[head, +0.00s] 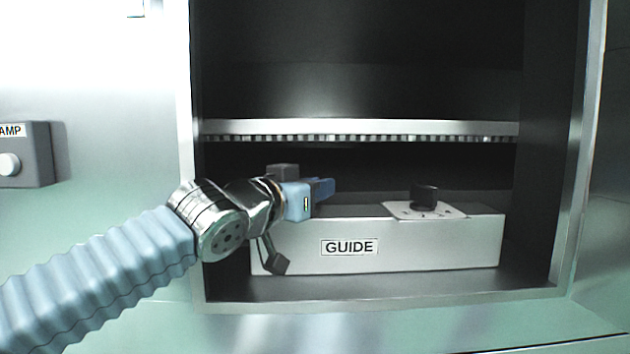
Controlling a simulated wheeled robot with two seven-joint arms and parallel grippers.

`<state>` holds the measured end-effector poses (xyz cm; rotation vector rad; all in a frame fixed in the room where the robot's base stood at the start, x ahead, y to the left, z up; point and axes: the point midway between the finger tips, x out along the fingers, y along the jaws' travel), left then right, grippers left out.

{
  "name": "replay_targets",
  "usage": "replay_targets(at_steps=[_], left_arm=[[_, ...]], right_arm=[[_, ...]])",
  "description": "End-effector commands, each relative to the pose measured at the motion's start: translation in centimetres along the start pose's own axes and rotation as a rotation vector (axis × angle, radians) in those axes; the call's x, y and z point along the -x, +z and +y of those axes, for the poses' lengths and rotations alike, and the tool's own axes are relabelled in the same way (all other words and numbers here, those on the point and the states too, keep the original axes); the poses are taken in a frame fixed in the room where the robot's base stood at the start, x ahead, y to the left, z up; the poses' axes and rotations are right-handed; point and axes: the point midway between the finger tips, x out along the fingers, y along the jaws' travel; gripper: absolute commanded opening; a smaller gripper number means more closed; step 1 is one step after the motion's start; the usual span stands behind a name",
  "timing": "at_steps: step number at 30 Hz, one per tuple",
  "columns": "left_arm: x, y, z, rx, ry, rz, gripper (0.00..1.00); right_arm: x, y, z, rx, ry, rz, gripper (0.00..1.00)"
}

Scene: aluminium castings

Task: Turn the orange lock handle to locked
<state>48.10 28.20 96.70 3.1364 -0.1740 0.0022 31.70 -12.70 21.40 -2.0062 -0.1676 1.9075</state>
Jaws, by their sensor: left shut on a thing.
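No orange lock handle can be made out in the head view. My left gripper (322,187) is inside the open cabinet, over the left part of the top of a pale box labelled GUIDE (420,251). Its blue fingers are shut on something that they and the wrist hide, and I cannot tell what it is. A black knob (424,194) stands on a light marked plate (455,212) on the box's top, to the right of and apart from my left gripper. My right gripper is not in view.
A metal shelf edge (360,128) crosses the cabinet above the gripper. The cabinet's left frame (187,90) stands close to my left wrist. A grey box labelled AMP (37,157) with a round pale button is on the wall at left. The compartment above the shelf looks empty.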

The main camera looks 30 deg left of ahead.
Motion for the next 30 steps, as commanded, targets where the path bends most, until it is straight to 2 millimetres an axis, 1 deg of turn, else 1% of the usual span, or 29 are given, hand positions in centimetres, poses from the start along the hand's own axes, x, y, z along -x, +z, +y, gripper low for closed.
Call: replay_targets(at_steps=[8, 9, 13, 20, 23, 26, 30], left_arm=[[0.0, 0.2, 0.0, 0.000, 0.000, -0.004, 0.00], [0.0, 0.2, 0.0, 0.000, 0.000, -0.004, 0.19], [0.0, 0.2, 0.0, 0.000, 0.000, -0.003, 0.38], [0.0, 0.1, 0.0, 0.000, 0.000, -0.002, 0.38], [0.4, 0.1, 0.0, 0.000, 0.000, -0.001, 0.38], [1.8, 0.1, -0.1, 0.001, -0.001, 0.000, 0.38], [4.5, 0.1, -0.1, 0.002, -0.001, 0.000, 0.38]], right_arm=[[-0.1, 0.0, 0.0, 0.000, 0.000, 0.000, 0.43], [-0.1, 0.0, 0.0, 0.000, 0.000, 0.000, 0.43], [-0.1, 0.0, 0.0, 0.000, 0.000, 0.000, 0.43], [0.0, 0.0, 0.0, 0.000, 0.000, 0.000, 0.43], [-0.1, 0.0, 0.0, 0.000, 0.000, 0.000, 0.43], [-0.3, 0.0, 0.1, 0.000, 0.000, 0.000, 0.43], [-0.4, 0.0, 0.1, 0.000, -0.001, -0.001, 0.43]])
